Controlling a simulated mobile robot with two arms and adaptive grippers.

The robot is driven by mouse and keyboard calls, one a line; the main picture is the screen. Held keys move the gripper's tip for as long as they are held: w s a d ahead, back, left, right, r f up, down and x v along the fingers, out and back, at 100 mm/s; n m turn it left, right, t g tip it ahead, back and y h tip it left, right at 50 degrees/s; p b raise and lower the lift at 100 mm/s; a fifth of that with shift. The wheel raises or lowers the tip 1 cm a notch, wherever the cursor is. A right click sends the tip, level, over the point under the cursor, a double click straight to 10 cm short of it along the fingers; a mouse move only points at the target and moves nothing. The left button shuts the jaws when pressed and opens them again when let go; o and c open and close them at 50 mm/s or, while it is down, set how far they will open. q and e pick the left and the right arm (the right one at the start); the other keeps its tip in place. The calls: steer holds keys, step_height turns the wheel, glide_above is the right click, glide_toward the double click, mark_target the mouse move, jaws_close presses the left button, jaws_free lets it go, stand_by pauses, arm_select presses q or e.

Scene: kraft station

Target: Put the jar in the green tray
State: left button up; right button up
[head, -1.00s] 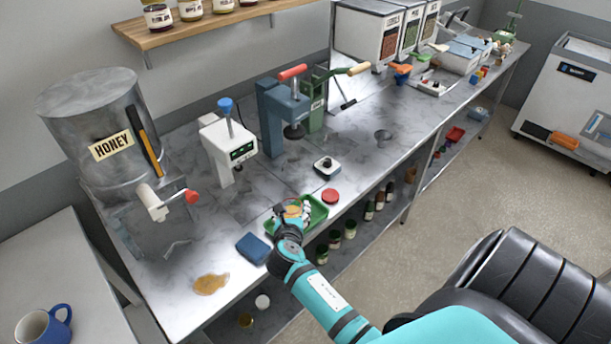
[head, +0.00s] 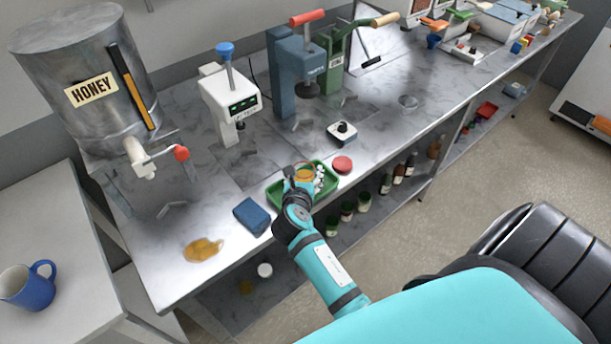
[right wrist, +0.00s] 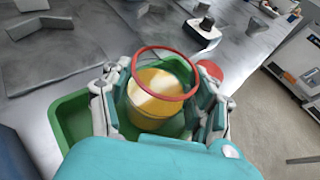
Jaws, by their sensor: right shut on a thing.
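The jar (right wrist: 155,100) is open-topped with a red rim and golden honey-like contents. In the right wrist view it sits between the fingers of my right gripper (right wrist: 160,108), which is shut on it. The green tray (right wrist: 70,122) lies below and around the jar. In the head view the tray (head: 331,185) is at the counter's front edge, and the jar (head: 304,174) shows over it beyond my right gripper (head: 303,182). Whether the jar touches the tray floor is hidden. My left gripper is not in view.
A red lid (head: 342,164) lies right of the tray, and a blue cloth (head: 251,216) lies left. A honey-coloured spill (head: 203,250) is near the front edge. A small black-and-white device (head: 342,133) and a blue press (head: 295,75) stand behind.

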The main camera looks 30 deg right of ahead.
steer(key=shift+a+r, duration=0.1)
steer(key=shift+a, duration=0.05)
steer(key=shift+s+a, duration=0.15)
steer(key=o, duration=1)
steer(key=shift+a, duration=0.1)
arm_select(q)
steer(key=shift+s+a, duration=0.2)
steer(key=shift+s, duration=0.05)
arm_select(e)
steer(key=o, duration=0.5)
steer(key=shift+d+f, duration=0.2)
steer(key=shift+a+r, duration=0.1)
steer(key=shift+r, duration=0.1)
steer(key=shift+s+a+r+p, duration=0.15)
steer(key=shift+s+r+p, duration=0.1)
steer(key=shift+p, duration=0.1)
arm_select(q)
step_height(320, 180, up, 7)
steer(key=p, duration=0.6)
arm_select(e)
steer(key=shift+v, duration=5.6)
